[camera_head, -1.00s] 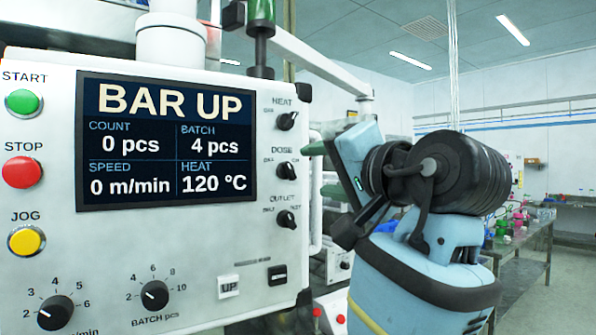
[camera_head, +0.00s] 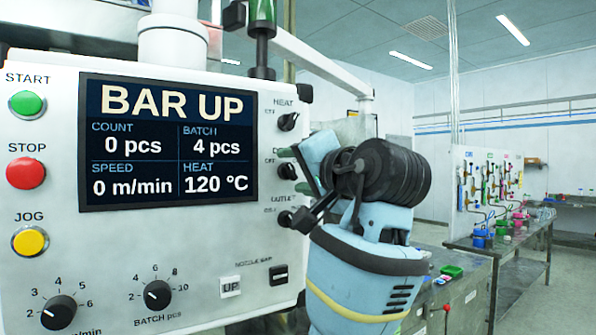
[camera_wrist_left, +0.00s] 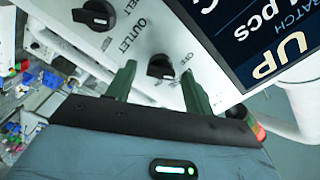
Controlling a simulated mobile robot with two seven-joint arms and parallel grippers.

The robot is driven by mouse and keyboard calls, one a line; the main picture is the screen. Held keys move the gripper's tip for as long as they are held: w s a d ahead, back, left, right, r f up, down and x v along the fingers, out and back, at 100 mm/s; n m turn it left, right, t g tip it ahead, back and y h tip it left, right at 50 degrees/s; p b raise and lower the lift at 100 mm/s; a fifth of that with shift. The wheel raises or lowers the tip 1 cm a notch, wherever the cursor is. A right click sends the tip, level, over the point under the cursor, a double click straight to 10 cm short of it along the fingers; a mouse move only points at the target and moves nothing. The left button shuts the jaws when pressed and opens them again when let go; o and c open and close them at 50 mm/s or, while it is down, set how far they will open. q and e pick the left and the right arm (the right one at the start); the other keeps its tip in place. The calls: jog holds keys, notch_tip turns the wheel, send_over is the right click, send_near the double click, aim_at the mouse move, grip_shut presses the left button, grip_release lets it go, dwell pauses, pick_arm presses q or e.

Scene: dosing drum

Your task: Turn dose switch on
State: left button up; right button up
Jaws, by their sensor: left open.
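The dose switch is a black rotary knob (camera_wrist_left: 160,66) on the white control panel. In the wrist view it sits between the two dark green fingers of my left gripper (camera_wrist_left: 159,70), which is open. A gap shows on each side of the knob, and I cannot tell whether either finger touches it. I cannot read the knob's pointer clearly. My right gripper is not in view.
The outlet knob (camera_head: 286,219) is just below and the heat knob (camera_head: 288,121) just above. The display (camera_head: 168,142) reads BAR UP. Green, red and yellow buttons line the panel's left side. A bench (camera_head: 505,235) stands at the right.

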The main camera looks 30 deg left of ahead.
pick_arm(q)
jog(key=c, duration=1)
jog(key=shift+o, duration=0.2)
jog(key=m, duration=0.6)
jog(key=shift+f, duration=0.15)
jog(key=m, duration=0.5)
jog(key=shift+m, duration=0.4)
jog(key=o, duration=1)
jog(key=shift+c, duration=0.2)
jog(key=v, duration=0.8)
